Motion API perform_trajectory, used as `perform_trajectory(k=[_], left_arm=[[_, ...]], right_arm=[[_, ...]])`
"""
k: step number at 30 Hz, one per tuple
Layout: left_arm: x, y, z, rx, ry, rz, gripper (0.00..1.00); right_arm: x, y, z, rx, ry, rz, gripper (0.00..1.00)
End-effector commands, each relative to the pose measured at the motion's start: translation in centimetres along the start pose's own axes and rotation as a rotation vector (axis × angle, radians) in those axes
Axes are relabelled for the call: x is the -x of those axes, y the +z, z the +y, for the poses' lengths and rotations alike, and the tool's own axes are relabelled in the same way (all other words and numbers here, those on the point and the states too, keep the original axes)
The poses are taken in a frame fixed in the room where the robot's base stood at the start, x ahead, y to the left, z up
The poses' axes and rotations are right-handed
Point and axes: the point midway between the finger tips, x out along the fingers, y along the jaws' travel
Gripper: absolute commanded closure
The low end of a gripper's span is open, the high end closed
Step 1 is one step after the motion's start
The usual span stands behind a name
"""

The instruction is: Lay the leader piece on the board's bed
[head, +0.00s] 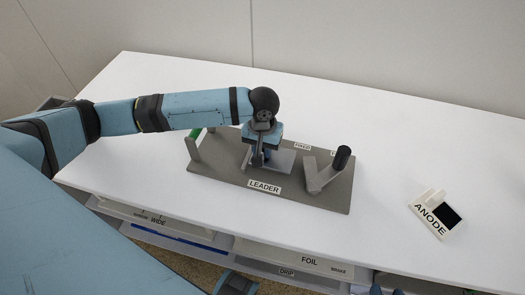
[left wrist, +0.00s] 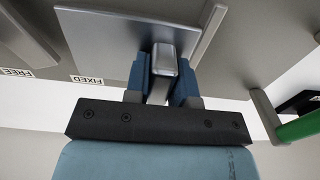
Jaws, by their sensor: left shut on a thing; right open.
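The leader piece (head: 284,161) is a light grey plate with an upright grip block (left wrist: 163,58). My left gripper (head: 259,160) points down over the middle of the board and is shut on the block. The plate also shows in the left wrist view (left wrist: 110,38), flat and level with the board. I cannot tell whether it touches the bed or hangs just above it. The dark grey board (head: 225,171) carries a LEADER label (head: 264,187) at its front edge.
A grey bracket with a black roller (head: 342,158) stands on the board's right part. A post and a green roller (head: 196,134) are at its left end. A white ANODE holder (head: 430,217) sits at the right. Labelled trays line the table's front. The white table's back is clear.

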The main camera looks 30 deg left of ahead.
Motion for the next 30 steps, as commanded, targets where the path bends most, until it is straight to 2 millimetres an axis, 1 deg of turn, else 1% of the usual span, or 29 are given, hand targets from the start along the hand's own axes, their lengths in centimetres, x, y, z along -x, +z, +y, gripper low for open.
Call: perform_trajectory(k=[1,3,13,14,15,25,28,30], left_arm=[[-0.9,0.0,0.0,0.0,-0.002,-0.002,1.0],[-1.3,0.0,0.0,0.0,0.0,-0.001,1.0],[-1.4,0.0,0.0,0.0,0.0,-0.001,1.0],[-1.5,0.0,0.0,0.0,0.0,-0.001,0.74],[-1.5,0.0,0.0,0.0,0.0,0.0,0.66],[-1.4,0.0,0.0,0.0,0.0,0.001,0.66],[-0.2,0.0,0.0,0.0,0.0,0.001,0.66],[1.1,-0.1,0.0,0.0,0.002,0.003,0.66]], right_arm=[[-0.1,0.1,0.1,0.004,0.0,0.002,0.51],[-0.1,0.0,0.1,0.008,0.0,0.004,0.51],[0.1,-0.3,0.2,0.012,0.0,0.003,0.51],[0.1,-0.2,0.2,0.012,0.0,0.002,0.51],[0.0,-0.1,0.2,0.011,-0.001,0.001,0.51],[-0.3,0.5,0.0,0.002,-0.001,-0.004,0.51],[-0.1,0.1,-0.1,-0.001,-0.001,-0.004,0.51],[0.0,-0.1,-0.2,-0.003,-0.001,-0.003,0.51]])
